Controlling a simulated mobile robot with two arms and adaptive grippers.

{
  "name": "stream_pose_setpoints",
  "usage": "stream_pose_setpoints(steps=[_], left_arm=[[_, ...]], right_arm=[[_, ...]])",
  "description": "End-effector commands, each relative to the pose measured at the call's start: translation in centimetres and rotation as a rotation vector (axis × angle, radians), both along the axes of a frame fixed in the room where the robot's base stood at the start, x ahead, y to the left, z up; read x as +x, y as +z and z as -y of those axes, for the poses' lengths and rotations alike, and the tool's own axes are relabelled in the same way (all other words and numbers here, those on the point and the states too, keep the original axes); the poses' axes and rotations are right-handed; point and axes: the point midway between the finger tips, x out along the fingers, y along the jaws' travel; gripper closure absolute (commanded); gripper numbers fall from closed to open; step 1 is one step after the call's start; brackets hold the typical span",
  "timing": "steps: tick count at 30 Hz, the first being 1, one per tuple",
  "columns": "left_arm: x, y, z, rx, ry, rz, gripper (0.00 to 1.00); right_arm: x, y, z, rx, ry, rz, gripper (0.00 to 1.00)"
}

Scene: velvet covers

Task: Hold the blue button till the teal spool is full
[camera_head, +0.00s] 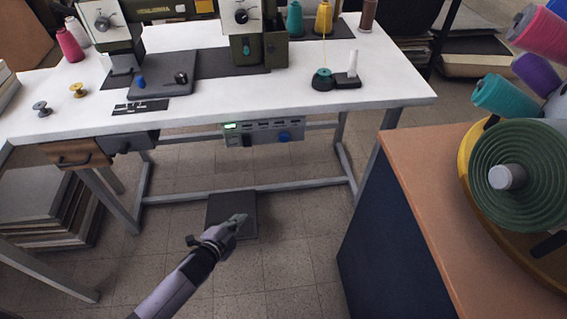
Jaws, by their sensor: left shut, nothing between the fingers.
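A round blue button (284,137) sits on the front of a grey control box (262,133) under the white table. A green light shows at the box's left end. A small teal spool (322,75) stands on a dark round base on the tabletop, beside a white post (353,63). How full the spool is, I cannot tell. My left gripper (238,221) is shut and empty, low in front of the table, well below and left of the button and apart from it. My right gripper is out of view.
A dark flat pad (232,205) lies on the floor behind my left gripper. A steel crossbar (190,196) runs low under the white table (215,102). An orange-topped cabinet (420,185) with large thread spools stands at the right. Sewing machines stand on the table.

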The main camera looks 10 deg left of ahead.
Motion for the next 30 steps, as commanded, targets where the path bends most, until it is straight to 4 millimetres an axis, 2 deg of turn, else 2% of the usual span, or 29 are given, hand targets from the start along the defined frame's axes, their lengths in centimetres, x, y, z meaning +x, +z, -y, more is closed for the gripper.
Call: stream_pose_setpoints(steps=[1,3,6,9,12,16,25,30], left_arm=[[1.6,1.9,1.2,0.046,-0.069,0.104,1.0],[3.0,5.6,2.9,0.11,-0.152,0.234,1.0],[3.7,10.0,5.0,0.186,-0.241,0.386,1.0],[3.7,13.1,6.5,0.238,-0.298,0.493,1.0],[3.5,14.9,7.4,0.269,-0.33,0.553,1.0],[3.4,15.9,7.8,0.281,-0.343,0.581,1.0],[3.5,15.9,7.8,0.28,-0.341,0.58,1.0],[4.7,15.9,8.4,0.279,-0.34,0.58,1.0]], right_arm=[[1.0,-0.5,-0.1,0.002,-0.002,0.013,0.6],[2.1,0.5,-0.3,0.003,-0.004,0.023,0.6],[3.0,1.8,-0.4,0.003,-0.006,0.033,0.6],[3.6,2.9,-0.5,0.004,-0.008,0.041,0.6],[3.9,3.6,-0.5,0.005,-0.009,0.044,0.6],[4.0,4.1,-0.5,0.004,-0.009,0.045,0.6],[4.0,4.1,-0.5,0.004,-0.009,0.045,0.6],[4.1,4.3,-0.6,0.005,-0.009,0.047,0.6]])
